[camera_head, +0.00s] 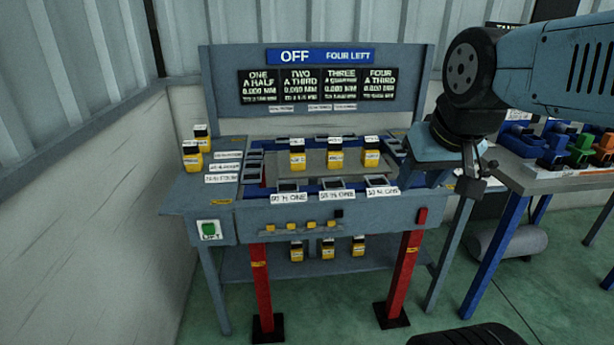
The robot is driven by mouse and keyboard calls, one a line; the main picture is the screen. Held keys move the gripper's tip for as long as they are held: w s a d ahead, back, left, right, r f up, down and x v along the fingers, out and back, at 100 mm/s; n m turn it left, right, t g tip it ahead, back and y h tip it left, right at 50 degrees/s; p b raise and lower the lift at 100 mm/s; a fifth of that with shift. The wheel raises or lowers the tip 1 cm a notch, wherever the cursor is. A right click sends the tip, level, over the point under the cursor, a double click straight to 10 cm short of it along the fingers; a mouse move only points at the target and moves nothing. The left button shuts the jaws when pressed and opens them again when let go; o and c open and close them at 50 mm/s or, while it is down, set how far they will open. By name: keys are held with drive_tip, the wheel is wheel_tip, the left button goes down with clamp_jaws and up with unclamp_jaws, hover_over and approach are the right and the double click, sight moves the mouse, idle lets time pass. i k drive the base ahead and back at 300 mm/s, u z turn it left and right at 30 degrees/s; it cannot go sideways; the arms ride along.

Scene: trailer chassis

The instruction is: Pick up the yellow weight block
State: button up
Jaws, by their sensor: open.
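Several yellow weight blocks with dark tops and white labels are in view. A left one (297,158), a middle one (335,158) and a right one (371,156) stand in a row in the bench's middle. Two more, a front one (193,160) and a rear one (202,142), stand on the left wing. Others (328,250) sit on the lower shelf. Which block the task means cannot be told. My gripper (442,178) is open above the bench's right end, apart from the blocks, and hides that corner. Nothing shows between its fingers.
The grey bench (240,225) has a sign panel (320,57) reading "OFF" and "FOUR LEFT", red posts (262,285) and a green button (209,229). Labelled slots (331,185) line its front. Another table (560,178) with coloured parts stands right. Green floor is open in front.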

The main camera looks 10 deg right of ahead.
sight(370, 154)
drive_tip(key=z, duration=0.25)
drive_tip(key=i, duration=0.55)
drive_tip(key=z, duration=0.8)
drive_tip(key=i, duration=0.8)
